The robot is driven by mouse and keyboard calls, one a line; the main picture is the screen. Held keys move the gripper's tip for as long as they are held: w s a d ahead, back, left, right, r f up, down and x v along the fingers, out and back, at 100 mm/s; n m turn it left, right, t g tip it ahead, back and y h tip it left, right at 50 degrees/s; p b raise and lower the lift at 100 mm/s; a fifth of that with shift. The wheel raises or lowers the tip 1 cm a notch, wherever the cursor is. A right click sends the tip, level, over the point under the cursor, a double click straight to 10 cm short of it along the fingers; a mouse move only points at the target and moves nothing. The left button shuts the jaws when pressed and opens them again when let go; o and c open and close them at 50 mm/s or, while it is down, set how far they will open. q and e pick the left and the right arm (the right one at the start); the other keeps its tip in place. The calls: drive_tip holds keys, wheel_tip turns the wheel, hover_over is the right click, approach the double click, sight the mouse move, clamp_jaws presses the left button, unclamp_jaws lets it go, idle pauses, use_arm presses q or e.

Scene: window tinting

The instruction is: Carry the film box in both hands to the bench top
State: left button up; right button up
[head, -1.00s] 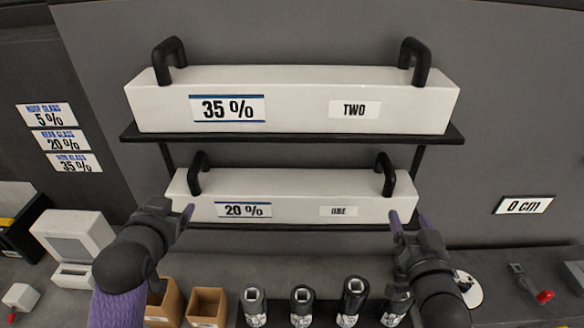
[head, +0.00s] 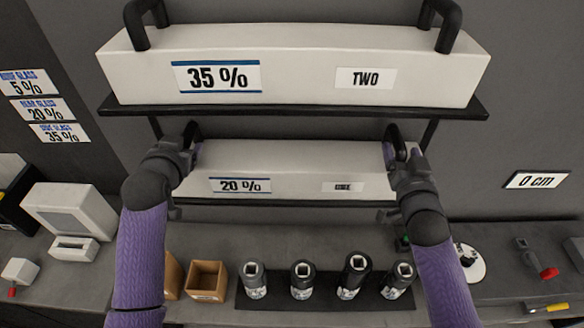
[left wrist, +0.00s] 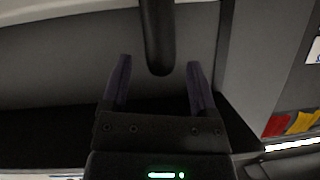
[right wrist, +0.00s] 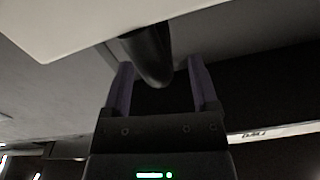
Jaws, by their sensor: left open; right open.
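The white film box marked 20 % (head: 300,160) rests on the lower shelf, with a black handle near each end. A second white film box, marked 35 % and TWO (head: 300,65), sits on the upper shelf. My left gripper (head: 195,150) is open at the lower box's left handle; in the left wrist view that black handle (left wrist: 157,40) lies between and just beyond the purple fingertips. My right gripper (head: 397,152) is open at the right handle; in the right wrist view the handle (right wrist: 150,55) reaches between the fingertips. Neither gripper is closed on a handle.
The upper shelf (head: 300,110) hangs close above my grippers. A strip behind the bottles is clear.

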sight(186, 141)
use_arm(q)
drive_tip(key=shift+x, duration=1.8)
use_arm(e)
drive_tip(key=shift+w, duration=1.8)
use_arm(q)
clamp_jaws()
use_arm(e)
clamp_jaws()
